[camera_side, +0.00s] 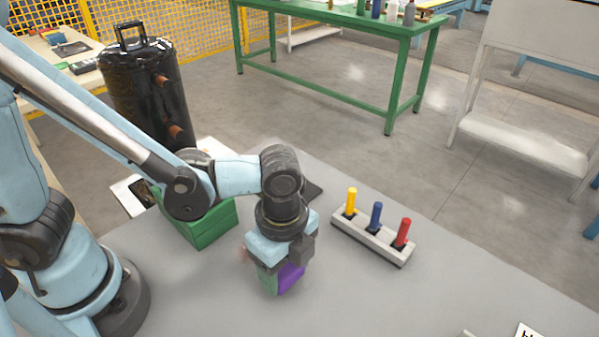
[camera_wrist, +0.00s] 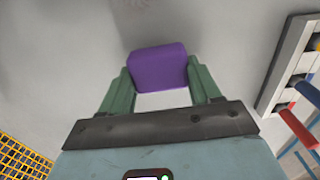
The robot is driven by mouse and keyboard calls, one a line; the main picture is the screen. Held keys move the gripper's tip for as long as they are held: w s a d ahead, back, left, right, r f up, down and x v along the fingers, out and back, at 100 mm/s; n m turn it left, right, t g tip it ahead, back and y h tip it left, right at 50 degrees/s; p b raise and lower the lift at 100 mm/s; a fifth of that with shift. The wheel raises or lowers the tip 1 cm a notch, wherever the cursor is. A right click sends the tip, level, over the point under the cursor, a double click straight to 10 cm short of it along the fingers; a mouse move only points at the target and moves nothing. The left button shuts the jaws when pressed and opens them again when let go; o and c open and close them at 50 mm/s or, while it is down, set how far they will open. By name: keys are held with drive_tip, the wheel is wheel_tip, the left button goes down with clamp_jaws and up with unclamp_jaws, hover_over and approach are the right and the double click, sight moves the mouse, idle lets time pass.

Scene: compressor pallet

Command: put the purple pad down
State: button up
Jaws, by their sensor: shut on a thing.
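The purple pad (camera_side: 291,276) is between the fingers of my gripper (camera_side: 279,281), low over the grey table in the side view. In the wrist view the purple pad (camera_wrist: 158,68) sits at the tips of the two green fingers of my gripper (camera_wrist: 159,84), one finger on each side. My gripper is shut on the pad. One finger hides part of the pad in the side view. I cannot tell whether the pad touches the table.
A pale rack (camera_side: 372,238) with yellow, blue and red pegs stands right of my gripper. A green box (camera_side: 206,226) is to its left, and a black compressor tank (camera_side: 148,90) stands behind. The grey table (camera_side: 400,300) is clear in front of the rack.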

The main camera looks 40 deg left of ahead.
sight(285, 269)
drive_tip(key=shift+f, duration=0.95)
drive_tip(key=shift+f, duration=0.1)
drive_tip(key=o, duration=1.2)
wheel_tip(285, 269, up, 12)
drive_tip(key=w+a+n+t, duration=0.2)
drive_tip(key=a+n+t, duration=0.1)
drive_tip(key=a+n, duration=0.6)
drive_tip(key=w+a+r+n+t, duration=0.1)
drive_tip(key=a+n+t, duration=0.3)
drive_tip(key=a+n, duration=0.5)
drive_tip(key=shift+w+a+r, duration=0.2)
drive_tip(key=shift+w+a, duration=0.05)
drive_tip(key=shift+w, duration=0.5)
